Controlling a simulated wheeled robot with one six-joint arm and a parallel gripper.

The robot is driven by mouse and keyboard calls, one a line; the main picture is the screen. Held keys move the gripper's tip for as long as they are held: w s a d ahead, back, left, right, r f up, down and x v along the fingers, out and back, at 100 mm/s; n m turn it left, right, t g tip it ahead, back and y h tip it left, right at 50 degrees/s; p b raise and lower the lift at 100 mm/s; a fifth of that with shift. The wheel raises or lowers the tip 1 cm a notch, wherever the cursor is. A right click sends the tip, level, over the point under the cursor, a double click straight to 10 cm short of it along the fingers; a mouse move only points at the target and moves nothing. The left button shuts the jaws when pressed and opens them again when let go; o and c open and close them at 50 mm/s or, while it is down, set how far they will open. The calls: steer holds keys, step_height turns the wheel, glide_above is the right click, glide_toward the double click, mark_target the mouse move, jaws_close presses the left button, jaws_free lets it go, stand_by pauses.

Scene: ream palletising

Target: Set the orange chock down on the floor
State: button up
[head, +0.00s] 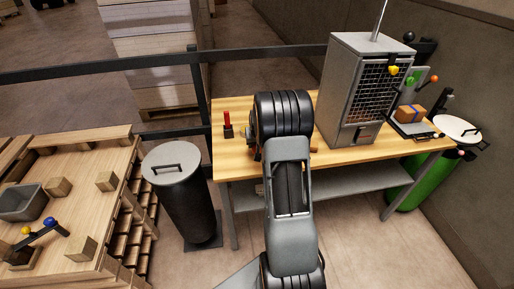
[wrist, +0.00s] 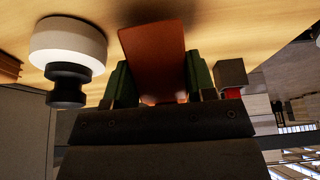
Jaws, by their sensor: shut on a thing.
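The orange chock (wrist: 155,55) is in my gripper (wrist: 158,82), between its two green fingers, in the wrist view. The gripper is shut on it. The wooden table top fills the upper part of that view, which looks upside down, and the chock's far end overlaps it. I cannot tell whether the chock touches the table. In the head view my own arm reaches over the workbench (head: 240,163) and hides the gripper and the chock. The floor (head: 350,235) shows in front of the bench and to its right.
A grey bin (head: 178,190) stands left of the bench, beside a wooden pallet stack (head: 90,200). On the bench are a caged grey cabinet (head: 355,90) and a red-topped dark block (head: 228,128). A green cylinder (head: 405,195) stands at the right. A white-and-black round object (wrist: 67,45) is close beside the gripper.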

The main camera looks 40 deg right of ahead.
steer(key=shift+f, duration=1.4)
steer(key=shift+f, duration=0.2)
steer(key=o, duration=1.1)
